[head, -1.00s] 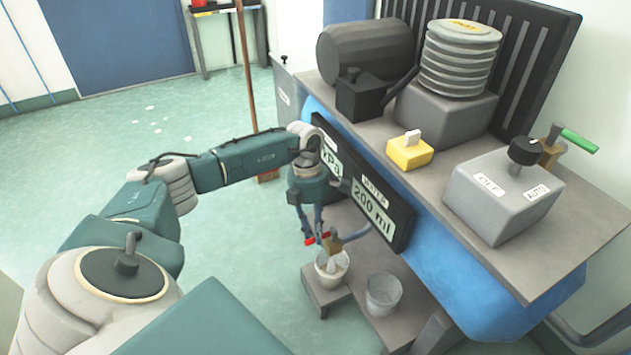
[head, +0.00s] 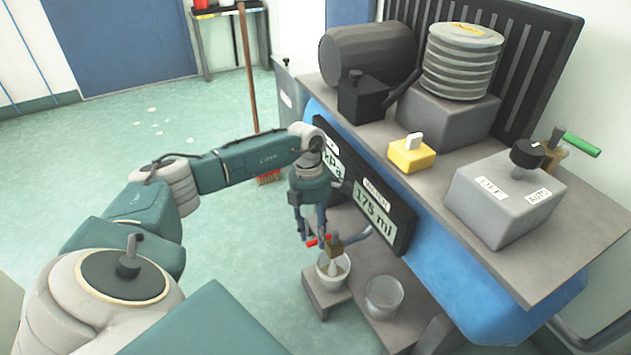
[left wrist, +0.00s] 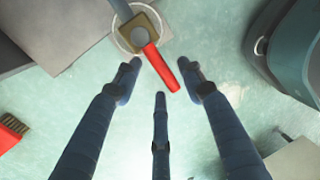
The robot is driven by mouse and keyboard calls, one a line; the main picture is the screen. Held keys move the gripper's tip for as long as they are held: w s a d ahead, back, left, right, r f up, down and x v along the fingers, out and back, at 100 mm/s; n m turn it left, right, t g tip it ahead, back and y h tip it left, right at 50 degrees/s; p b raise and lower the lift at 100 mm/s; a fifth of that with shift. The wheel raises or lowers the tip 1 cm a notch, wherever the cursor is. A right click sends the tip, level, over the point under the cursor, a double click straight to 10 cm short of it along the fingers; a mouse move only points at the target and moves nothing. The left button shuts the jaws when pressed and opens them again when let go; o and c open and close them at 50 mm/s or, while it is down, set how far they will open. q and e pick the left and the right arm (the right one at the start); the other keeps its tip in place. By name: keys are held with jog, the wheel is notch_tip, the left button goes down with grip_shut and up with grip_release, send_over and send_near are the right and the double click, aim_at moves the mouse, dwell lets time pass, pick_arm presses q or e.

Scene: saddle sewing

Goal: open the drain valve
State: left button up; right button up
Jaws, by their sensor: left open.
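The drain valve (head: 336,246) is a small brass body at the end of a grey pipe, with a red lever (head: 317,242). In the left wrist view the lever (left wrist: 163,69) points away from the brass body (left wrist: 139,31), roughly in line with the pipe. My left gripper (head: 312,236) is open, fingers pointing down. In the wrist view its fingertips (left wrist: 162,80) are spread around the lever's outer part; I cannot tell whether any touches it. My right gripper is not in view.
The dark display panel (head: 374,213) beside my left gripper reads 175 ml. The grey bench top (head: 560,262) carries a yellow switch box (head: 411,156) and a grey control box (head: 500,208).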

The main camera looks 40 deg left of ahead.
pick_arm(q)
notch_tip(320, 180, up, 11)
jog(key=a, duration=0.2)
jog(key=shift+w+r, duration=0.2)
jog(key=shift+w, duration=0.25)
jog(key=shift+s+a, duration=0.1)
jog(key=shift+a, duration=0.05)
